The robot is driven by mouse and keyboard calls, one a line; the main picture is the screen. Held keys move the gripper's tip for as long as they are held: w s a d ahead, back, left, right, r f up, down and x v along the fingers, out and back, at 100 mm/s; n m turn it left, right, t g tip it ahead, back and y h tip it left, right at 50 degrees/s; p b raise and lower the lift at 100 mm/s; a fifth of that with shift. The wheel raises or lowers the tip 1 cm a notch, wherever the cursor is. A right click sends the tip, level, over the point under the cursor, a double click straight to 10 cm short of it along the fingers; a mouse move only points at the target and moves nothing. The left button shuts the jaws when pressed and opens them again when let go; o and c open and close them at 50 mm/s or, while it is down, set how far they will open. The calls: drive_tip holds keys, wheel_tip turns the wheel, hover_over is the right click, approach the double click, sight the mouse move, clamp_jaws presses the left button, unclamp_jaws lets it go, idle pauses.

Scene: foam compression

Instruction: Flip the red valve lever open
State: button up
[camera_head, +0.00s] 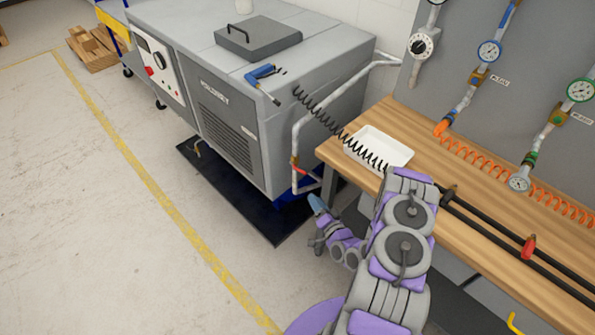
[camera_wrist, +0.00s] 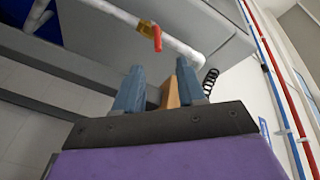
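The red valve lever (camera_head: 299,167) is on the white pipe (camera_head: 297,140) that runs down beside the grey machine, near its lower end. In the wrist view, the red lever (camera_wrist: 157,38) sticks out from a brass-coloured valve body (camera_wrist: 147,28) on the pale pipe. My gripper (camera_head: 316,203) is below and slightly right of the lever in the head view. In the wrist view, the two blue fingers of my gripper (camera_wrist: 159,67) are apart, with the lever beyond their tips. The fingers do not appear to touch the lever.
The grey machine (camera_head: 230,142) stands on a dark mat (camera_head: 225,192) to the left. The wooden workbench (camera_head: 470,205) is to the right, with a white tray (camera_head: 378,149) and a black coiled hose (camera_head: 323,118). Open floor (camera_head: 90,230) lies to the left.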

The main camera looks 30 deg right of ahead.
drive_tip(key=b, duration=0.2)
approach(299, 169)
drive_tip(key=w, duration=0.2)
drive_tip(key=shift+m, duration=0.4)
drive_tip(key=w, duration=0.3)
drive_tip(key=w+d+b, duration=0.1)
drive_tip(key=w, duration=0.1)
drive_tip(key=shift+w+d+f, duration=0.1)
drive_tip(key=shift+w+f, duration=0.25)
drive_tip(key=w, duration=0.2)
drive_tip(key=shift+w+a+b, duration=0.3)
drive_tip(key=shift+a+b, duration=0.1)
drive_tip(key=shift+w+a+r, duration=0.15)
drive_tip(key=shift+w+a, duration=0.1)
drive_tip(key=shift+d, duration=0.55)
drive_tip(key=shift+c, duration=1.3)
drive_tip(key=shift+d, duration=0.1)
drive_tip(key=shift+c, duration=0.7)
drive_tip(key=shift+a, duration=0.35)
clamp_jaws()
